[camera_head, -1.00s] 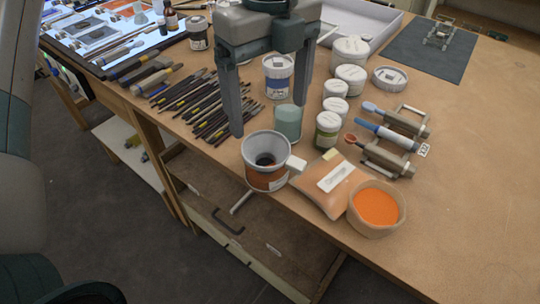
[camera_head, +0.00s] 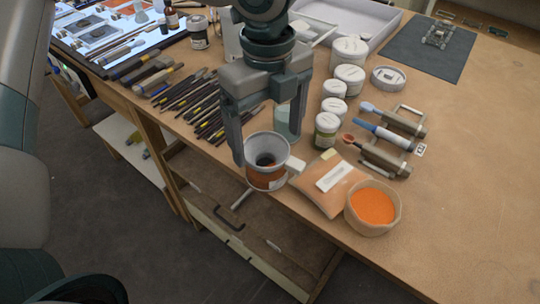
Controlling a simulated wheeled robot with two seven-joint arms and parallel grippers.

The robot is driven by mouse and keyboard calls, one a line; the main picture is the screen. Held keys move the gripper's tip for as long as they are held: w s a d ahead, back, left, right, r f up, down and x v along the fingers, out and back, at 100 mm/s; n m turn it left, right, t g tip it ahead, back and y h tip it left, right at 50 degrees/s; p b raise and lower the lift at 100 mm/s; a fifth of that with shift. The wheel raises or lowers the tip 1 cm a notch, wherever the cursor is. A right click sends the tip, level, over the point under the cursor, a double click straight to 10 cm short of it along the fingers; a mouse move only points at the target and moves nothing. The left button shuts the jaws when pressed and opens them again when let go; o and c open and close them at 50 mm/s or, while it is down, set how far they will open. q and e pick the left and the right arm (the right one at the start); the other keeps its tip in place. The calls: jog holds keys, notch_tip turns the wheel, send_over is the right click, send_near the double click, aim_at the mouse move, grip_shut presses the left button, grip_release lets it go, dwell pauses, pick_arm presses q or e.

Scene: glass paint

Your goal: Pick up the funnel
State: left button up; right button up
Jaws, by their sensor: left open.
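The grey-white funnel (camera_head: 251,150) sits in the mouth of a jar (camera_head: 268,181) with orange contents and a label, at the front edge of the table. A pale tab (camera_head: 297,165) sticks out on the funnel's right side. My left gripper (camera_head: 267,145) is open and points down, with one finger left of the funnel and the other behind its right side. Its fingers overlap the funnel's rim area in the picture; I cannot tell whether they touch. My right gripper is not in view.
An orange packet (camera_head: 330,184) and a bowl of orange powder (camera_head: 372,209) stand right of the jar. Several lidded jars (camera_head: 327,129) stand behind, and a teal cup (camera_head: 287,121) is partly hidden by the gripper. Many brushes (camera_head: 200,105) lie left.

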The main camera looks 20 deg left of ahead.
aim_at(273, 161)
pick_arm(q)
jog(key=shift+f, duration=1.25)
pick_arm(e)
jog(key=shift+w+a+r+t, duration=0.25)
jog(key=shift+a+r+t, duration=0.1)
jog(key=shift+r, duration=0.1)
pick_arm(q)
jog(key=c, duration=1.5)
jog(key=shift+o, duration=0.2)
jog(key=shift+r, duration=0.1)
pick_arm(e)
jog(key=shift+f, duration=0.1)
